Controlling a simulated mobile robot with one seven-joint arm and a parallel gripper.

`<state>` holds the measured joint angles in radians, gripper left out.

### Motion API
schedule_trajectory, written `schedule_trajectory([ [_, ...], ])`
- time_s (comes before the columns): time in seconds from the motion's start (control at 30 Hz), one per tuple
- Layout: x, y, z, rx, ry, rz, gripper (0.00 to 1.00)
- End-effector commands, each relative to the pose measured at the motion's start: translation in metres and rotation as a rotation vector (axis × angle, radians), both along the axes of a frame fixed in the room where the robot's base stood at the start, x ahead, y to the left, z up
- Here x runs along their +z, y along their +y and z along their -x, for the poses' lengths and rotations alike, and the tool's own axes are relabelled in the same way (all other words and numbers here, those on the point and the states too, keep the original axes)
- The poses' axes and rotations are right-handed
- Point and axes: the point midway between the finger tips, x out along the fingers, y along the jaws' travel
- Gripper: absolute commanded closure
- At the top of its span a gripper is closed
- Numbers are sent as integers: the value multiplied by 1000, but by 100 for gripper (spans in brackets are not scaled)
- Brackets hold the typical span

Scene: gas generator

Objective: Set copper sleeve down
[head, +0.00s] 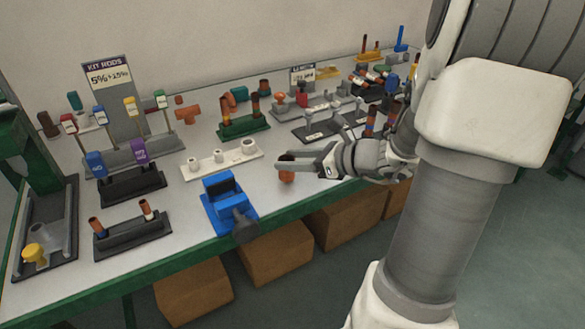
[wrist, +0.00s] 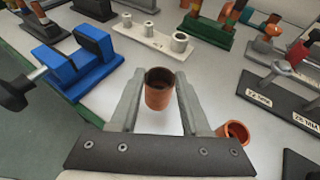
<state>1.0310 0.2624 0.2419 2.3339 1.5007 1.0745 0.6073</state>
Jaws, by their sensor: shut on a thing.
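The copper sleeve (head: 287,172) is a short open-topped orange-brown tube. It stands upright between the fingers of my gripper (head: 285,163) near the middle of the bench. In the wrist view my gripper (wrist: 157,88) is shut on the sleeve (wrist: 157,95), with one finger on each side. Its dark hollow top faces the camera. The sleeve is low over the bare grey bench top; I cannot tell whether its bottom touches it.
A blue vise (head: 229,203) stands left of the sleeve. A white block with pale rings (head: 222,163) is behind it. A dark labelled rack (wrist: 278,104) is further right.

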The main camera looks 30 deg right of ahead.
Motion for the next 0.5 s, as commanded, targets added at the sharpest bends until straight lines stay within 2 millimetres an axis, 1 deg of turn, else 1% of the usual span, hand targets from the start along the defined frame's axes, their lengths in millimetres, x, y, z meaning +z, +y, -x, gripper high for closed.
schedule_trajectory([
  [0.03,-10,0,0,-1,1,-2,100],
  [0.07,-11,0,0,-1,0,0,100],
  [0.3,-10,0,0,-1,-1,1,100],
  [0.43,-14,0,0,0,0,0,100],
  [0.47,-13,0,0,0,0,0,50],
  [0.5,-13,0,0,0,0,1,43],
])
